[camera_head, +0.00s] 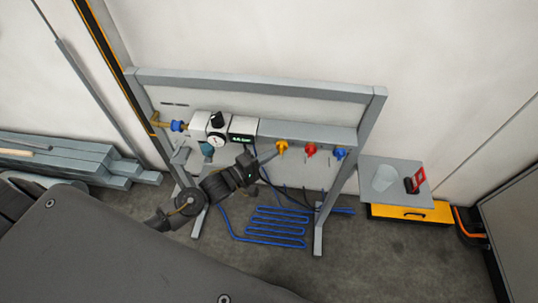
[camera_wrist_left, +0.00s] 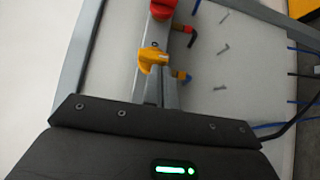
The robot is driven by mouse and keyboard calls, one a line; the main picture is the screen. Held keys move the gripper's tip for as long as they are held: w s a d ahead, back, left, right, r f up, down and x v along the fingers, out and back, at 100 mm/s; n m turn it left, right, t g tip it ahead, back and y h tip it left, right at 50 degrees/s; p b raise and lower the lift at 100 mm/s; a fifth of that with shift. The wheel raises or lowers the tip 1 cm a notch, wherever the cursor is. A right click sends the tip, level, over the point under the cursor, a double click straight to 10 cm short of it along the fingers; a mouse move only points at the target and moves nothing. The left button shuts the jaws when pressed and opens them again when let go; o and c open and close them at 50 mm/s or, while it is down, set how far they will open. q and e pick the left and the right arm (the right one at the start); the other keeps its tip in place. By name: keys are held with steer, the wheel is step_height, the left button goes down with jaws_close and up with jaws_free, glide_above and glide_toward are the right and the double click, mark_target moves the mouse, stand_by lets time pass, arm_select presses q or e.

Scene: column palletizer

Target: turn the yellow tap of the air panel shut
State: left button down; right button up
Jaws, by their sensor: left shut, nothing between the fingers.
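The yellow tap (camera_head: 282,147) sits on the front of the grey air panel rail, left of a red tap (camera_head: 311,149) and a blue tap (camera_head: 339,153). My left gripper (camera_head: 274,154) reaches in from the left, its fingertips close to the yellow tap's left side. In the left wrist view the yellow tap (camera_wrist_left: 152,58) shows just beyond the grey fingertips (camera_wrist_left: 158,76), which are closed together with nothing between them. I cannot tell whether they touch the tap. The red tap (camera_wrist_left: 163,8) is beyond it. My right gripper is out of view.
A gauge (camera_head: 216,139) and a dark display box (camera_head: 243,130) sit on the panel left of the taps. Blue hose (camera_head: 275,227) loops below.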

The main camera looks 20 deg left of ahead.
arm_select(q)
steer(key=shift+f+b, duration=0.15)
steer(key=shift+b, duration=0.15)
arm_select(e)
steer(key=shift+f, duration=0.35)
